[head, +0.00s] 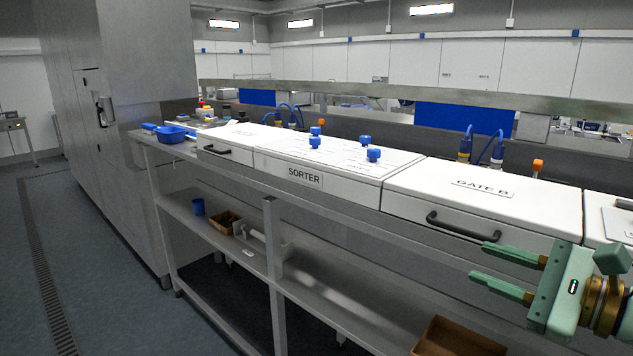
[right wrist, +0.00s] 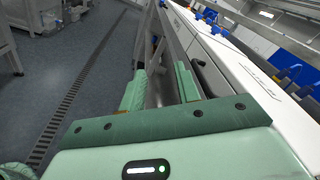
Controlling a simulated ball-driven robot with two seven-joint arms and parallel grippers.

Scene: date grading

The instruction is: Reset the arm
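My right gripper (head: 503,272) is at the lower right of the head view, in front of the white GATE B box. Its two green fingers are spread apart with nothing between them. In the right wrist view the gripper (right wrist: 160,88) also shows its fingers apart, with the bench edge and floor beyond. The fingertips point left, along the bench front. The black handle (head: 458,229) of the GATE B box is close to the left of the upper finger in the head view; I cannot tell whether they touch. My left gripper is not in view.
The SORTER box (head: 330,163) with blue knobs and the GATE B box (head: 480,200) line the bench. A blue scoop (head: 172,133) lies at the bench's far left end. A brown bin (head: 452,338) sits on the lower shelf (head: 330,300). The floor (head: 110,250) at left is clear.

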